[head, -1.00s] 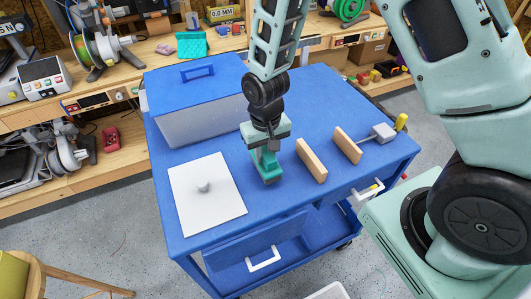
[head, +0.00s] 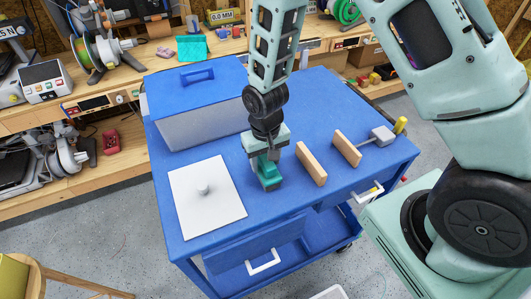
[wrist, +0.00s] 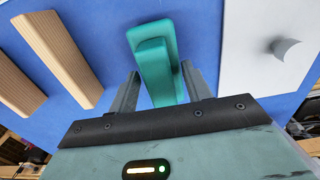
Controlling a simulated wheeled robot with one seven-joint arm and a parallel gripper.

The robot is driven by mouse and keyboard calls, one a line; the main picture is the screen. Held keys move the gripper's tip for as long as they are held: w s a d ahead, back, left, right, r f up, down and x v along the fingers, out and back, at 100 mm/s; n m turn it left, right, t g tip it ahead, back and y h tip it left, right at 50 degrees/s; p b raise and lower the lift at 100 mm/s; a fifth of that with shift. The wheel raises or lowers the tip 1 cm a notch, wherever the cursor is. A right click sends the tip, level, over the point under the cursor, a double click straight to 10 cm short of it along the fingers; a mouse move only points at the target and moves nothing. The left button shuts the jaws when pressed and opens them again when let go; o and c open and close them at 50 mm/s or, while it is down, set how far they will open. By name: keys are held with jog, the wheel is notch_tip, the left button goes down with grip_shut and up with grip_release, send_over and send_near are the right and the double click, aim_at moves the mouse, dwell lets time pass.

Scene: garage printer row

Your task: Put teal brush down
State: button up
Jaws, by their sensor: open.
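The teal brush (head: 268,181) rests on the blue cart top (head: 228,170), between the white sheet and the wooden blocks. In the wrist view the teal brush (wrist: 157,60) lies between the spread fingers, with a visible gap on each side. My gripper (head: 266,168) points down over the brush and is open around it. In the wrist view my gripper (wrist: 160,88) holds nothing. The brush's underside is hidden.
A white sheet (head: 205,215) with a small grey knob lies left. Two wooden blocks (head: 311,164) (head: 346,149) stand right, near a grey mallet-like tool (head: 381,135). A blue-lidded box (head: 200,127) stands behind. A drawer (head: 255,245) shows at the cart's front.

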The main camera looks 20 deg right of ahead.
aim_at(265, 159)
notch_tip(265, 159, up, 12)
jog(key=b, duration=0.3)
jog(key=s+a+r+n, duration=0.3)
jog(key=s+n, duration=0.1)
jog(key=s, duration=0.6)
jog(key=s+a+r+n, duration=0.3)
jog(key=s+r, duration=0.1)
jog(key=s, duration=0.5)
jog(key=shift+s+a+r+n+y, duration=0.15)
jog(key=shift+s+n+y, duration=0.15)
jog(key=shift+s+n, duration=0.1)
